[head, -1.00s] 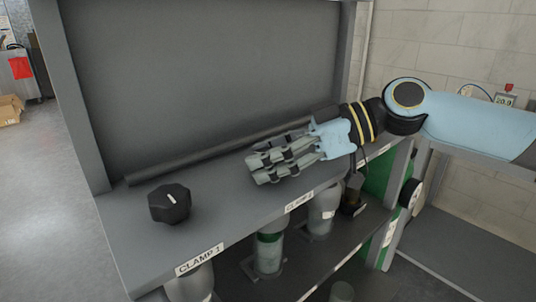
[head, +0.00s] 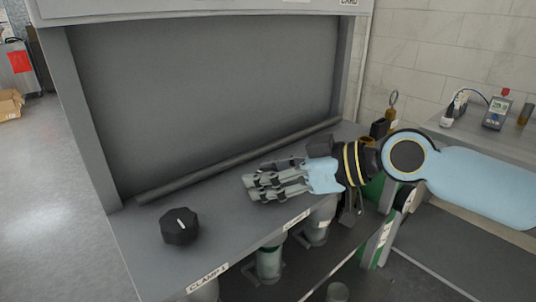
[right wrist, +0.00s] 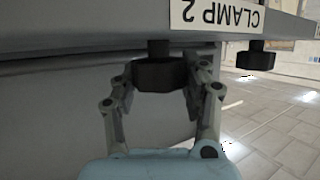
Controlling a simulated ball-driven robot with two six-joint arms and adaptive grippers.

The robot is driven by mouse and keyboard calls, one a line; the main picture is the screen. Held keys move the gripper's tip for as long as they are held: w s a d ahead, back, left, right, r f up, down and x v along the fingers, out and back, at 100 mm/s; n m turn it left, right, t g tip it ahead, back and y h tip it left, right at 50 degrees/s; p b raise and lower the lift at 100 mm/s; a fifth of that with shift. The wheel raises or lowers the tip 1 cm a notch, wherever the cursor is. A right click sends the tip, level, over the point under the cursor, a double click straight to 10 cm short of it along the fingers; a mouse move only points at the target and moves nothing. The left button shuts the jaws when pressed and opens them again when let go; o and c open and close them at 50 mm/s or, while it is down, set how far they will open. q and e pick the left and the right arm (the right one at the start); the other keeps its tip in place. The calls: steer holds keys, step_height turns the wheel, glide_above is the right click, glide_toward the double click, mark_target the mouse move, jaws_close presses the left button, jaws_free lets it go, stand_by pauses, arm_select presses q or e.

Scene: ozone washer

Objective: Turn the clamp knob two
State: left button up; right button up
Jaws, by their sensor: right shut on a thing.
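Clamp knob two (right wrist: 158,75) is a dark, faceted knob on a short stem, seen upside down in the right wrist view. My right gripper (right wrist: 160,83) has its fingers on both sides of it and is shut on it. The white CLAMP 2 label (right wrist: 216,14) is on the shelf edge beside it. In the head view my right gripper (head: 262,187) reaches in from the right over the grey shelf (head: 232,228), and its fingers largely hide knob two. My left gripper is out of view.
The black clamp one knob (head: 180,226) stands on the shelf to the left, above its CLAMP 1 label (head: 207,278). A grey panel (head: 205,100) rises behind, with a dark bar (head: 240,160) along its foot. Cylinders (head: 268,262) stand below. A side bench (head: 470,135) holds small instruments.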

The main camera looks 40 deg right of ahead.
steer(key=m+h+p, duration=0.1)
steer(key=h+p, duration=0.1)
steer(key=p, duration=0.1)
steer(key=m+t+h+p, duration=0.1)
steer(key=m+h+p, duration=0.1)
steer(key=p, duration=0.2)
steer(key=m+h+p, duration=0.1)
steer(key=m+p, duration=0.1)
steer(key=p, duration=0.1)
steer(key=shift+r+t+h, duration=0.25)
steer(key=shift+t+h, duration=0.15)
steer(key=shift+f+m+h+p, duration=0.1)
steer(key=shift+m+h+p, duration=0.2)
steer(key=shift+m+p, duration=0.15)
steer(key=shift+f+m+h, duration=0.2)
steer(key=shift+m+h, duration=0.45)
steer(key=shift+h, duration=0.15)
steer(key=shift+m+h+b, duration=0.7)
steer(key=shift+h+b, duration=0.05)
steer(key=shift+h, duration=0.15)
steer(key=o, duration=1.2)
steer(key=shift+r, duration=0.1)
